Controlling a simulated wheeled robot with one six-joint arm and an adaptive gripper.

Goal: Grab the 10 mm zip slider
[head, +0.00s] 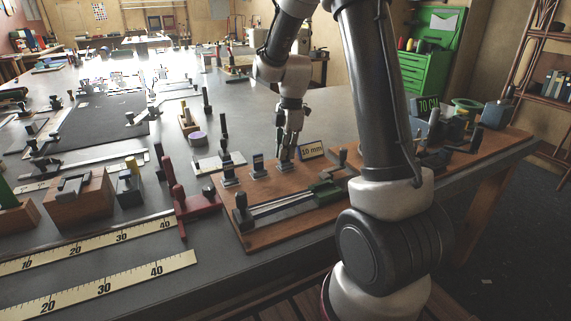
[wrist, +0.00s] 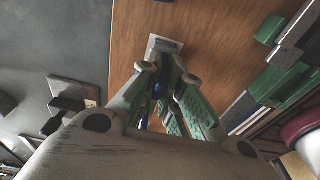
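My gripper (head: 286,152) points down over the wooden board at the middle of the head view, beside a small sign reading "10 mm" (head: 312,150). In the wrist view, the green-padded fingers of my gripper (wrist: 168,73) straddle a dark upright piece with a blue part (wrist: 159,89), apparently the zip slider by that sign. Its pale base plate (wrist: 165,43) rests on the wood. The fingers hide much of it, and I cannot tell whether they press on it. Two similar upright pieces stand to the left, a short one (head: 258,165) and a taller one (head: 228,165).
The wooden board (head: 262,236) also carries a metal rail with a green block (head: 325,192) in front of my gripper. A red clamp-like fixture (head: 188,204) stands left of the board.

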